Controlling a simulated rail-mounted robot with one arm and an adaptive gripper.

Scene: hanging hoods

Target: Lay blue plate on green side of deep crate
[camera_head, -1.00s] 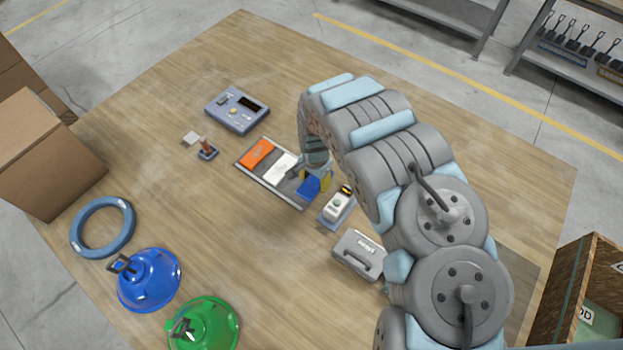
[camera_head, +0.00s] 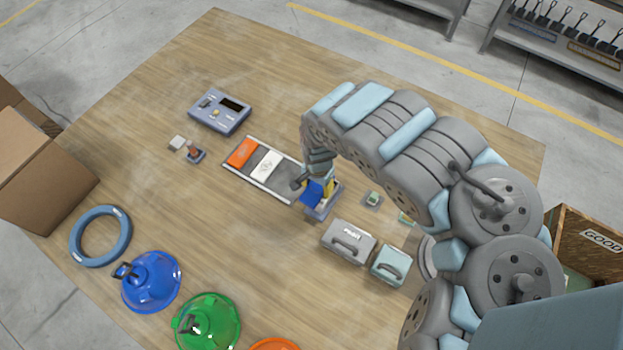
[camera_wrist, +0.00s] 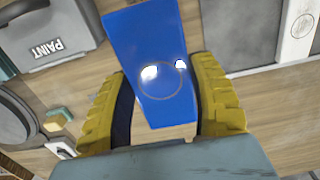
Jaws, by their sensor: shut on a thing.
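The blue plate (camera_head: 312,193) is between the yellow fingers of my gripper (camera_head: 323,190), over the right end of the flat tray (camera_head: 262,190). In the wrist view the plate (camera_wrist: 150,35) is a long blue slab, and my gripper (camera_wrist: 160,80) is shut on it from both sides. The deep crate (camera_head: 598,236) stands at the right edge of the head view, a brown wooden box marked GOOD. A little green shows low inside it; most of its inside is hidden by my arm.
The tray holds an orange plate (camera_head: 241,152) and a white plate (camera_head: 267,163). A grey case (camera_head: 347,240) and a teal case (camera_head: 390,265) stand between my gripper and the crate. Blue (camera_head: 150,282) and green (camera_head: 208,322) hoods are at the front left.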

